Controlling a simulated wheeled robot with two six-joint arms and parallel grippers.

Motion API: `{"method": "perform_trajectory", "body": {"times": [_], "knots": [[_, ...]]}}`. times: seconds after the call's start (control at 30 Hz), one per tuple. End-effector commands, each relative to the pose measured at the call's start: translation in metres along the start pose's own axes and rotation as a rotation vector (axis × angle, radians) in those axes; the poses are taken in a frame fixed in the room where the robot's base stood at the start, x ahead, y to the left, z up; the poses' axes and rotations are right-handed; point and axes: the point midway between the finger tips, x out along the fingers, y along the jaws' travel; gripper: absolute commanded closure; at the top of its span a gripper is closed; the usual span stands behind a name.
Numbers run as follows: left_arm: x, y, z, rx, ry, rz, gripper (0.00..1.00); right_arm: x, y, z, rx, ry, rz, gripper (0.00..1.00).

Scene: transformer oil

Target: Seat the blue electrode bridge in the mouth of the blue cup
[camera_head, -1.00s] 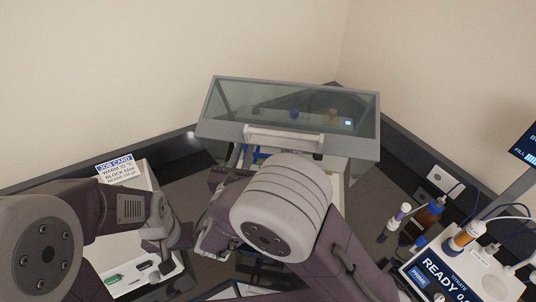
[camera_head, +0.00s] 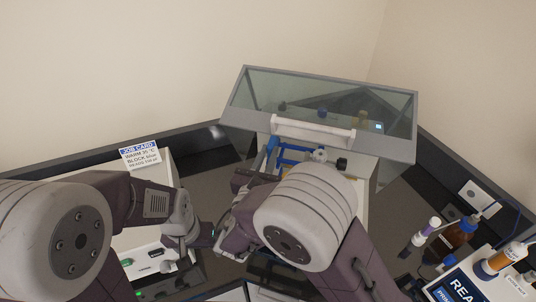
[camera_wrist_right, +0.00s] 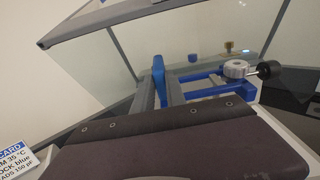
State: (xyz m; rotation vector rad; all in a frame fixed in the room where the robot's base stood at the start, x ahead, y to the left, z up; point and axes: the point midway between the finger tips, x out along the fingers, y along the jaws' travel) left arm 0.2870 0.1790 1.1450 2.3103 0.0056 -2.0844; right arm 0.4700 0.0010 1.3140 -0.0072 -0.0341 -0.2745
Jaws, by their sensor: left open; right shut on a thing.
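The blue electrode bridge (camera_head: 296,152) is a blue frame with a round grey knob and a black knob. It shows in front of the glass hood in the head view and beyond my gripper body in the right wrist view (camera_wrist_right: 208,92). My right gripper (camera_wrist_right: 160,95) is shut on it; my own arm hides most of the grip in the head view. My left gripper (camera_head: 202,238) is open, low at the left, apart from the bridge. I cannot identify the blue cup for certain; a small blue round thing (camera_head: 322,112) shows through the hood glass.
The tilted glass hood (camera_head: 400,110) with a white handle (camera_head: 312,132) stands behind the bridge. A white unit with a job card (camera_head: 140,155) reading "BLOCK blue" is at left. Bottles (camera_head: 458,240) and a titrator (camera_head: 480,285) stand at right.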

Motion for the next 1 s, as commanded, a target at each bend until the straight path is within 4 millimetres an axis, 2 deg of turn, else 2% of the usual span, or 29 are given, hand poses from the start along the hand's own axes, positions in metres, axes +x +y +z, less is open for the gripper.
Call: {"method": "perform_trajectory", "body": {"times": [0.03, 0.43, 1.0], "knots": [[0.010, 0.000, 0.001, 0.000, 0.000, 0.000, 0.26, 0.001, 0.000, -0.009, 0.001, -0.005, -0.001, 1.00], [0.045, -0.001, 0.005, 0.000, 0.000, 0.000, 0.26, 0.004, 0.000, -0.049, 0.002, -0.005, -0.001, 1.00], [0.049, -0.001, 0.005, 0.000, 0.000, 0.000, 0.26, 0.005, 0.000, -0.051, -0.001, -0.006, 0.000, 1.00]]}}
